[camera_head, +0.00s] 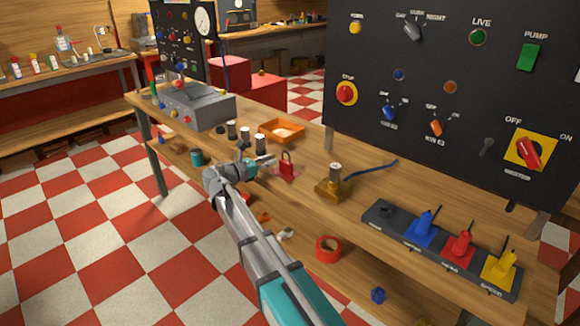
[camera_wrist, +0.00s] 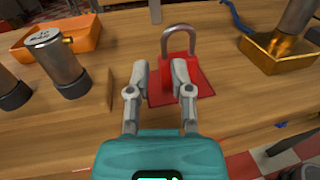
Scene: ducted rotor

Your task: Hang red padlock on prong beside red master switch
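The red master switch (camera_head: 528,153) sits on a yellow plate on the dark panel at right. A small grey prong (camera_head: 487,147) sticks out left of it.
Metal cylinders (camera_wrist: 58,62) and an orange tray (camera_wrist: 70,38) stand left of the padlock. A brass block (camera_wrist: 282,52) with a cylinder stands right. A dark rack (camera_head: 375,216) with blue, red and yellow plugs lies below the panel.

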